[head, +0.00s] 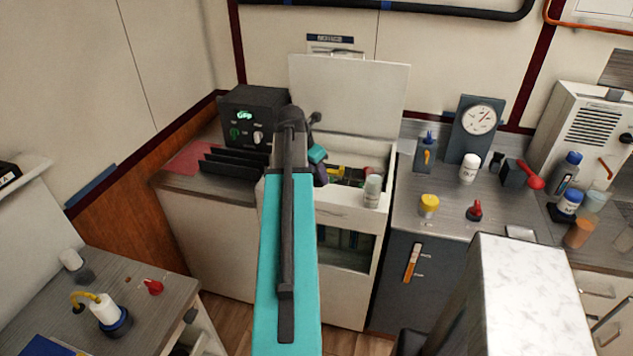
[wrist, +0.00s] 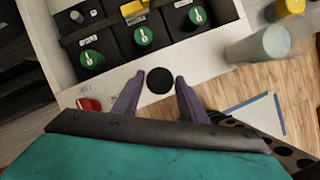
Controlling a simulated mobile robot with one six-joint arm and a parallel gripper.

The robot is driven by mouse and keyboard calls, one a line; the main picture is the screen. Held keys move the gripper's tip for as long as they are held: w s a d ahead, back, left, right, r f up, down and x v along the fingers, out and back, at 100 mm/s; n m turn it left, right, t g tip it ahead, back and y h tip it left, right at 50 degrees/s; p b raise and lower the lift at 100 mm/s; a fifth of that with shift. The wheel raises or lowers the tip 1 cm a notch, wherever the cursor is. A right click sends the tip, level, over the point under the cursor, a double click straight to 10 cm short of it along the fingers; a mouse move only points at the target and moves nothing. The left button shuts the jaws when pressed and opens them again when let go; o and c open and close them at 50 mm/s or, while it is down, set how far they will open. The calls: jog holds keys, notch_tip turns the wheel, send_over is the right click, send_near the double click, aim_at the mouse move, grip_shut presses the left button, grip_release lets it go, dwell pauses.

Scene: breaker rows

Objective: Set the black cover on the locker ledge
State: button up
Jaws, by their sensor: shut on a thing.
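The black cover (wrist: 159,80) shows in the wrist view as a small round black disc between my gripper's (wrist: 160,77) two purple fingers, which are shut on it. It is held above or in front of a white front strip (wrist: 215,60) of the open cabinet; I cannot tell the gap. No ledge is labelled; I cannot tell for sure which surface is the locker ledge.
Breakers with green knobs (wrist: 144,37) lie just beyond the gripper, and a red knob (wrist: 89,104) is at its left. A pale cylinder (wrist: 258,46) stands at the right. A dark box with a green display (head: 250,117) is left of the cabinet; bottles crowd the right counter.

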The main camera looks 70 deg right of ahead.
aim_at(315, 177)
jog(key=shift+w+d, duration=0.1)
jog(key=shift+d, duration=0.3)
jog(key=shift+a+f+p, duration=0.2)
jog(key=shift+f+p, duration=0.3)
jog(key=shift+f, duration=1.3)
jog(key=o, duration=1)
jog(key=shift+f, duration=0.1)
jog(key=shift+r, duration=0.2)
jog(key=shift+b+v, duration=1)
jog(key=shift+v, duration=4.95)
